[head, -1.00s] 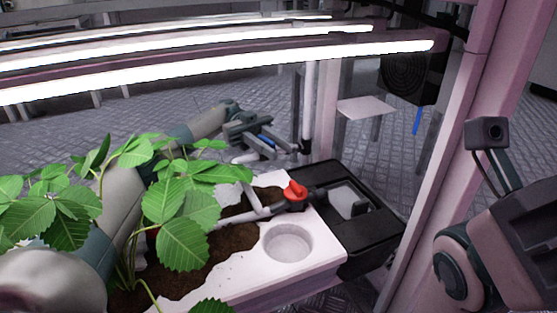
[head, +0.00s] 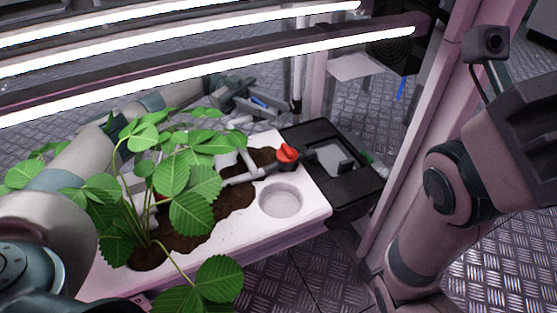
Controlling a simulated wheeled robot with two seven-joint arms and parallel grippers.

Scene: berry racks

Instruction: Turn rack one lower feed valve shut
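A red valve handle (head: 287,153) sits on a grey pipe (head: 245,174) at the right end of a white planter tray (head: 312,206). No gripper touches the handle. My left arm comes in from the left behind the strawberry plant. My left gripper (head: 255,103) is beyond the tray's far edge, behind and left of the red handle and apart from it.
A strawberry plant (head: 190,180) fills the tray's left part. A black box (head: 350,190) with a grey opening stands at the tray's right end. Bright lamp bars (head: 330,47) cross above. A pink rack post (head: 430,130) stands right of the box. Patterned floor lies around.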

